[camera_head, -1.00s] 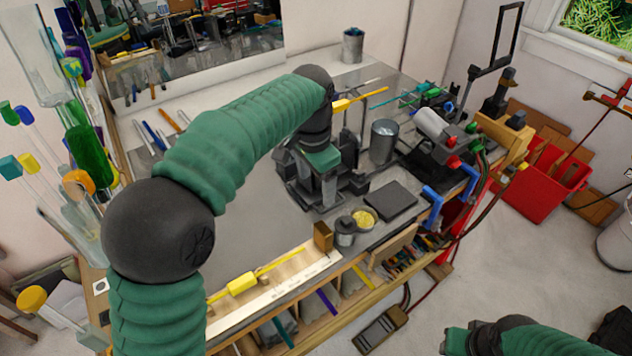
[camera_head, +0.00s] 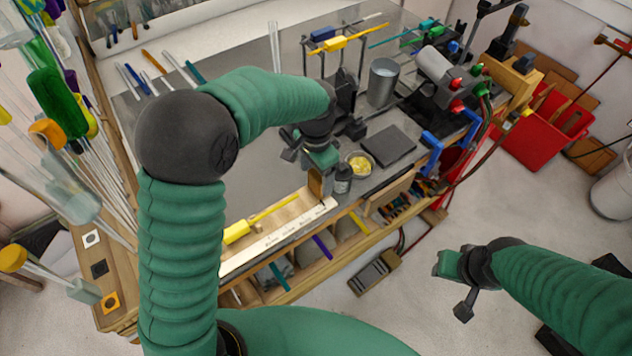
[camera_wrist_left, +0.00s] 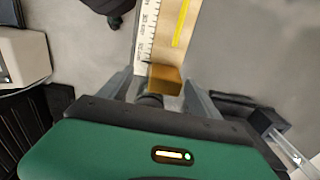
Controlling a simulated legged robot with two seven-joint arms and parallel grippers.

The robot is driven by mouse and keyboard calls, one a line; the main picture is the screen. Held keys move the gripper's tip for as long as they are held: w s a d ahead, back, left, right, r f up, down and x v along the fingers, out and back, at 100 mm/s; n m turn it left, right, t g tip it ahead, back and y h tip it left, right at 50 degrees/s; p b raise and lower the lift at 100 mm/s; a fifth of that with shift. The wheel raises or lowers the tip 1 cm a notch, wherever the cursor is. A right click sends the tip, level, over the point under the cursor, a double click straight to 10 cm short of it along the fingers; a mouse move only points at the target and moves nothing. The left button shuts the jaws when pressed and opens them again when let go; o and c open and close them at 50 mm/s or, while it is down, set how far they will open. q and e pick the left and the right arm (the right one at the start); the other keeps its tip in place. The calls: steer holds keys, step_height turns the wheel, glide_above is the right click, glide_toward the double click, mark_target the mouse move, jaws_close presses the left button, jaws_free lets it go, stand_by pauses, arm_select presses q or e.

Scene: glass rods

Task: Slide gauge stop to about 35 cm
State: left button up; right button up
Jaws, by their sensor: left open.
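The gauge stop is a small brown block at the right end of the gauge. It shows in the head view (camera_head: 316,183), and in the wrist view (camera_wrist_left: 165,79) as an orange-brown block. The gauge is a pale wooden board with a white printed scale (camera_head: 280,237), running along the bench's front edge. A yellow rod (camera_head: 272,211) lies along it. My left gripper (camera_head: 313,168) is open, low at the stop. In the wrist view its fingers (camera_wrist_left: 157,92) stand on either side of the block; contact cannot be told. My right gripper (camera_head: 447,265) hangs over the floor; its jaws are unclear.
A dark jar (camera_head: 343,180) and a dish of yellow material (camera_head: 359,164) stand close right of the stop. A dark flat pad (camera_head: 388,146) and a metal cup (camera_head: 382,82) lie beyond. Rods stand in a rack at the left.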

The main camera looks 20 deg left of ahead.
mark_target(316, 183)
arm_select(q)
steer(key=w+f, duration=0.1)
steer(key=f, duration=0.1)
steer(key=w+f, duration=0.1)
steer(key=f, duration=0.1)
steer(key=w+f, duration=0.1)
steer(key=f, duration=0.1)
steer(key=shift+d+f+p, duration=0.1)
steer(key=shift+f+p, duration=0.05)
steer(key=shift+p, duration=0.15)
steer(key=shift+f, duration=0.25)
steer(key=shift+s+a+r, duration=0.15)
steer(key=shift+s+r, duration=0.05)
steer(key=shift+s, duration=0.25)
steer(key=shift+s+a+r, duration=0.1)
steer(key=shift+s+r, duration=0.05)
steer(key=shift+s, duration=0.25)
steer(key=shift+c, duration=1.2)
steer(key=shift+w+d+f, duration=0.15)
steer(key=shift+w+f, duration=0.05)
steer(key=shift+w, duration=0.2)
steer(key=c, duration=0.7)
steer(key=shift+r, duration=0.1)
jaws_close()
arm_select(e)
steer(key=shift+w+r, duration=0.1)
steer(key=shift+w, duration=1)
